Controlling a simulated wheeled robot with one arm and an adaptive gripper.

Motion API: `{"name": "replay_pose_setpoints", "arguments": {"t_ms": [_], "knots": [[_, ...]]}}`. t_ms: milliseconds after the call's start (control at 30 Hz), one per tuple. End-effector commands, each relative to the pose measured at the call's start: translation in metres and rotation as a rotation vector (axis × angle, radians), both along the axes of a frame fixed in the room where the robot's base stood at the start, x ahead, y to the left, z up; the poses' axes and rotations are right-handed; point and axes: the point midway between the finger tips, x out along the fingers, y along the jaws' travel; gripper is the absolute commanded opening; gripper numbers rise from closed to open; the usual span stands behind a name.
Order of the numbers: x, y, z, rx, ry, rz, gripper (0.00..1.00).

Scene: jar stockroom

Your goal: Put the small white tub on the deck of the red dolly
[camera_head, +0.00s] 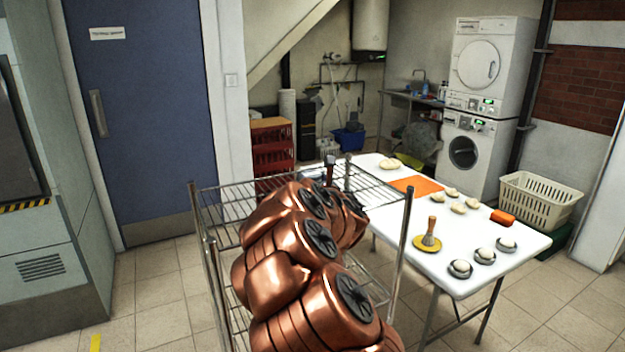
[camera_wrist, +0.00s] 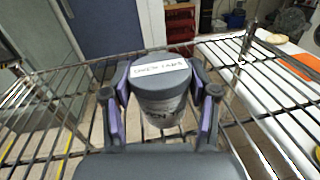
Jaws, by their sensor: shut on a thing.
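My gripper (camera_wrist: 163,110) has its purple-sided fingers on both sides of a small tub (camera_wrist: 165,108) with a dark grey lid and a white label on top. It is shut on this tub. The tub's body looks pale grey with dark print, and it appears upright. Wire shelving lies around and below it; I cannot tell whether its base touches the wires. In the head view my copper-coloured arm reaches over the rack and mostly hides the gripper and tub. I cannot make out a red dolly deck in either view.
The wire rack (camera_head: 240,193) has upright corner posts near my arm. A white table (camera_head: 465,235) beside it bears dough pieces, an orange mat (camera_head: 417,186) and small bowls. Red crates (camera_head: 273,158) stand behind the rack. Tiled floor is clear at left.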

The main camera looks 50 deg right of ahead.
Motion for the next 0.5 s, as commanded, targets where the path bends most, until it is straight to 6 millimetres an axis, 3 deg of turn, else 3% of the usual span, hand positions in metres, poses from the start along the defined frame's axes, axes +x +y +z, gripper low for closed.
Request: {"name": "replay_pose_setpoints", "arguments": {"t_ms": [167, 200, 400, 500], "knots": [[-0.0003, -0.0003, -0.0037, 0.0, -0.001, -0.001, 0.08], [-0.0003, -0.0003, -0.0031, 0.0, -0.001, -0.001, 0.61], [-0.0002, -0.0002, -0.0029, 0.001, 0.0, -0.001, 0.82], [-0.0002, -0.0002, -0.0029, 0.001, 0.0, 0.0, 0.84]]}}
